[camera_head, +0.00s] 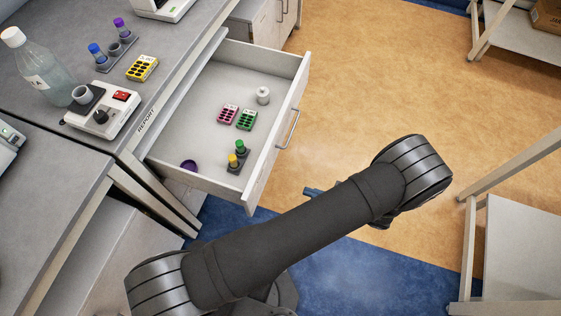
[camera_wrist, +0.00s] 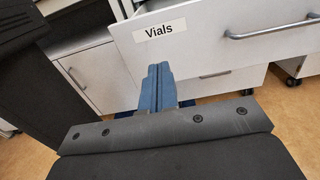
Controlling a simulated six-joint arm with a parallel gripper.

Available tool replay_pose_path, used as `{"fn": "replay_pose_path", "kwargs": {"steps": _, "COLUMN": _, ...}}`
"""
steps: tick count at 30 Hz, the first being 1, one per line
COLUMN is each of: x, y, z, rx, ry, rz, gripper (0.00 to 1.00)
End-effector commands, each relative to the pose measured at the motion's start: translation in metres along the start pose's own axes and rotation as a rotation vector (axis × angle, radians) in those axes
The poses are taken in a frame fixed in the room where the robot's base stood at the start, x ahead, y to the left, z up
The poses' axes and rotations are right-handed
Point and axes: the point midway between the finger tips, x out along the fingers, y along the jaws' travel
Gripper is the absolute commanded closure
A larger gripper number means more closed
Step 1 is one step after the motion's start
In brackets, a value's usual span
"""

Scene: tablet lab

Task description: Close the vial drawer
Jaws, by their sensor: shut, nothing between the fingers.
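The vial drawer (camera_head: 285,135) stands pulled out from the bench in the head view. Its front has a bar handle (camera_head: 289,129). In the wrist view the drawer front (camera_wrist: 205,52) carries a "Vials" label (camera_wrist: 159,31), and the handle (camera_wrist: 272,29) is at the right. My gripper (camera_wrist: 158,72) is shut and empty, its blue fingers together in front of the drawer front, below the label. I cannot tell whether they touch it. In the head view only a small blue bit of my gripper (camera_head: 312,192) shows beside the arm, outside the drawer front.
Inside the drawer are a pink rack (camera_head: 228,114), a green rack (camera_head: 246,120), a white vial (camera_head: 263,95), small capped vials (camera_head: 237,155) and a purple cap (camera_head: 189,165). A bottle (camera_head: 40,68) and a device (camera_head: 103,110) stand on the bench. The floor right of the drawer is clear.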

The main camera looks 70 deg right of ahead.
Motion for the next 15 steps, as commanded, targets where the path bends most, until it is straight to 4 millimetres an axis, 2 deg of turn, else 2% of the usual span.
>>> {"fn": "replay_pose_path", "kwargs": {"steps": 5, "x": 0.024, "y": 0.001, "z": 0.001, "rx": 0.001, "ry": -0.003, "rz": 0.005, "gripper": 1.0}}
{"fn": "replay_pose_path", "kwargs": {"steps": 15, "x": 0.096, "y": 0.001, "z": 0.001, "rx": 0.002, "ry": -0.002, "rz": 0.006, "gripper": 1.0}}
